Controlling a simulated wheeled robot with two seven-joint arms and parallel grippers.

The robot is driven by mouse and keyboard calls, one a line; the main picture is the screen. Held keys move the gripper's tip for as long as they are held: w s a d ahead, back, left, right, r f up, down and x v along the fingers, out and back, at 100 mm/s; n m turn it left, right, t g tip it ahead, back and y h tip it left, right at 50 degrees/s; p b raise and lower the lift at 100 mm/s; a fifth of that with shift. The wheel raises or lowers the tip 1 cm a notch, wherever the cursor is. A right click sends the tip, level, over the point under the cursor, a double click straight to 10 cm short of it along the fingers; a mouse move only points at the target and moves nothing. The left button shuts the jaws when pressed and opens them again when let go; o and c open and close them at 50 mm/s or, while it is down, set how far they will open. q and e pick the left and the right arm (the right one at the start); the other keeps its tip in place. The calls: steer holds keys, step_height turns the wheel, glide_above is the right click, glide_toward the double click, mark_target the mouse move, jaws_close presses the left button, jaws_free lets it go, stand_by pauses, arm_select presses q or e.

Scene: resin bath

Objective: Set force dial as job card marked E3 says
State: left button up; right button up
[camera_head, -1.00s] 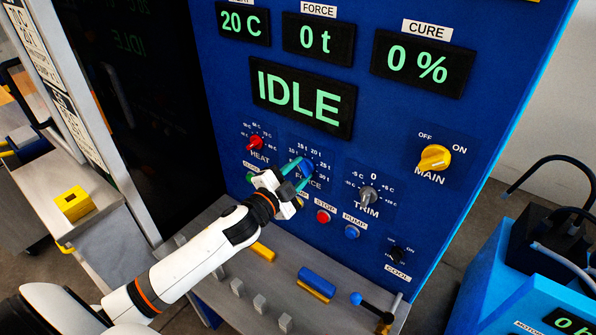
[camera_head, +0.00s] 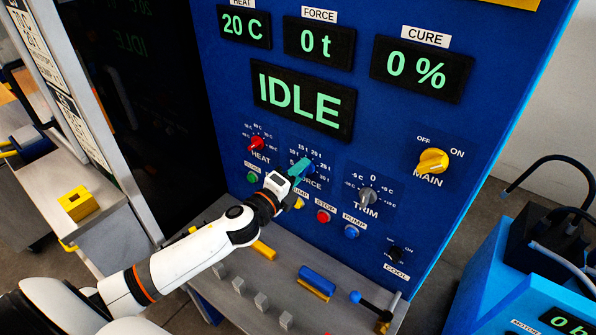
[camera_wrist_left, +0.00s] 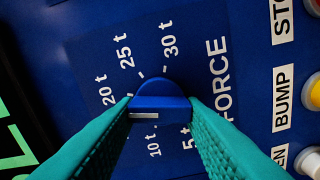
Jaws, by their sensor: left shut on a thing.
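The force dial is a blue knob (camera_head: 311,163) on the blue panel, with a scale in tonnes around it. My left gripper (camera_head: 301,171) reaches it from below left, shut on it with its teal fingers. In the left wrist view the fingers (camera_wrist_left: 160,112) press on both sides of the knob (camera_wrist_left: 165,90). Its white mark points left in that view, between 10 t and 20 t, where a finger hides part of the scale. The force display (camera_head: 319,43) reads 0 t. I cannot make out a job card marked E3. My right gripper is not in view.
The heat knob (camera_head: 256,143) is left of the dial, the trim knob (camera_head: 368,196) right. Push buttons, including red stop (camera_head: 323,216), sit close below. The status display (camera_head: 303,103) reads IDLE. A grey ledge (camera_head: 258,285) with several blocks and a blue handle lies below.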

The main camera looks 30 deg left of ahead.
arm_select(q)
steer(key=shift+m, duration=0.9)
steer(key=o, duration=1)
steer(key=shift+s, duration=0.15)
steer(key=shift+s+a+b, duration=0.25)
steer(key=shift+s+b, duration=0.4)
steer(key=shift+s, duration=1.3)
steer(key=shift+s+a+b, duration=0.3)
steer(key=shift+s+b, duration=0.35)
steer(key=shift+s, duration=1.3)
steer(key=shift+s+a+b, duration=0.25)
steer(key=shift+s+b, duration=0.4)
steer(key=shift+s, duration=1.3)
steer(key=shift+f, duration=0.1)
